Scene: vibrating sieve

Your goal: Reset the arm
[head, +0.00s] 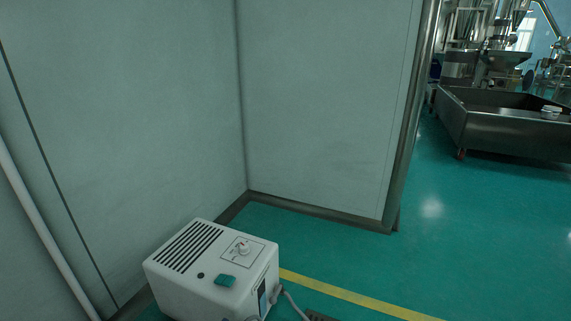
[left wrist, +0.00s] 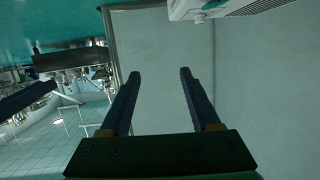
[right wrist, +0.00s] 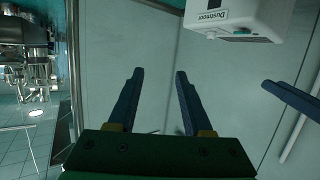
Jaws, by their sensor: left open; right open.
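My left gripper (left wrist: 159,76) is open and empty in the left wrist view, with its two dark fingers apart. My right gripper (right wrist: 158,74) is open and empty in the right wrist view. Neither gripper shows in the head view. A white control box (head: 211,272) with vent slots, a knob and a green switch stands on the floor at the lower middle of the head view. It also shows upside down at the top of the left wrist view (left wrist: 196,8) and of the right wrist view (right wrist: 240,14). Both grippers are apart from it.
Pale wall panels (head: 325,105) form a corner behind the box. A yellow line (head: 350,296) crosses the green floor. A large steel trough (head: 500,120) and machinery stand at the far right. The floor (head: 480,230) at right is clear.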

